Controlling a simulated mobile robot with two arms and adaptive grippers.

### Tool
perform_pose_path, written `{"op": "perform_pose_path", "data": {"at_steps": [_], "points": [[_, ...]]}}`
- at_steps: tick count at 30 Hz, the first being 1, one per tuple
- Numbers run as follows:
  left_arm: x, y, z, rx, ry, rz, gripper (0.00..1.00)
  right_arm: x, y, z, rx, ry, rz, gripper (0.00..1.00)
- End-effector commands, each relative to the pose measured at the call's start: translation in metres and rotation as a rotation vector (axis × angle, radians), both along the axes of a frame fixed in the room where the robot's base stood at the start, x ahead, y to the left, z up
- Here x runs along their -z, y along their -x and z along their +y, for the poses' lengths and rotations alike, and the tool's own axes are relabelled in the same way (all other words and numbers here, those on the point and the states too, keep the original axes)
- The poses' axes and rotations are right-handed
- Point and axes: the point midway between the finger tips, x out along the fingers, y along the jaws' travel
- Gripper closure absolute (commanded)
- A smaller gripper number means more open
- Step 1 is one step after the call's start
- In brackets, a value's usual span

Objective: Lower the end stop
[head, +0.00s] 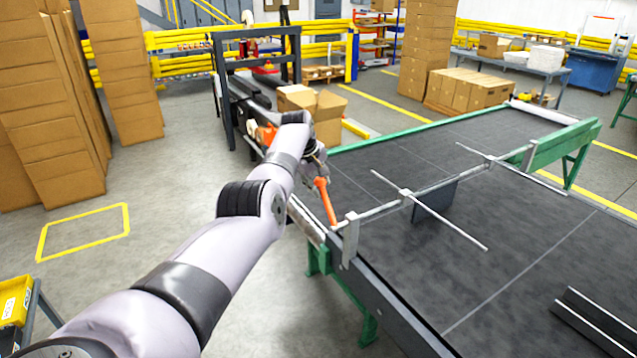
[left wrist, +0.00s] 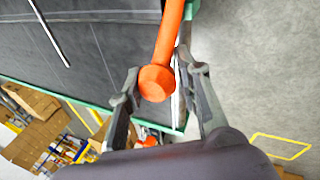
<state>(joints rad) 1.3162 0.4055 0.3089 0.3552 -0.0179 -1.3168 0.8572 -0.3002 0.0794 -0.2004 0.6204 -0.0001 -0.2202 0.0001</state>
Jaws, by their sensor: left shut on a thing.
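The end stop is a metal crossbar (head: 380,211) spanning the dark conveyor belt, with thin rods and a dark plate (head: 435,201) on it. An orange handle (head: 327,203) stands up at the bar's near left end, tilted toward my gripper. My left gripper (head: 318,172) is at the handle's upper end, shut on it. The left wrist view shows the orange handle's round end (left wrist: 156,82) between the two fingers (left wrist: 161,84). The arm hides part of the gripper in the head view. My right gripper is not in view.
The conveyor belt (head: 520,235) has a green frame and a dark side rail. A dark angled piece (head: 597,318) lies on the belt at lower right. An open carton (head: 322,110) and a dark machine frame (head: 228,90) stand behind my arm.

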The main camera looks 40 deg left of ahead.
Motion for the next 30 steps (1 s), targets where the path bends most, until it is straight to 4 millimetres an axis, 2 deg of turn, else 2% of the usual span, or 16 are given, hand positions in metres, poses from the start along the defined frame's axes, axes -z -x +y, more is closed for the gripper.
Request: {"op": "perform_pose_path", "data": {"at_steps": [14, 15, 24, 30], "points": [[-0.0025, -0.0015, 0.0002, -0.006, 0.010, -0.007, 1.00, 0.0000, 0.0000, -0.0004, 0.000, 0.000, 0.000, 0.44], [-0.0025, -0.0015, 0.0002, -0.006, 0.010, -0.007, 0.68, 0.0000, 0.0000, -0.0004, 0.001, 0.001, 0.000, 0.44], [-0.0009, -0.0006, 0.0000, -0.002, 0.007, -0.001, 0.49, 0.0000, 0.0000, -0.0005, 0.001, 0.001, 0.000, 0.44], [-0.0003, -0.0001, 0.0001, -0.001, 0.006, 0.001, 0.49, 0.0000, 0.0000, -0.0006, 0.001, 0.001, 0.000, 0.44]]}}
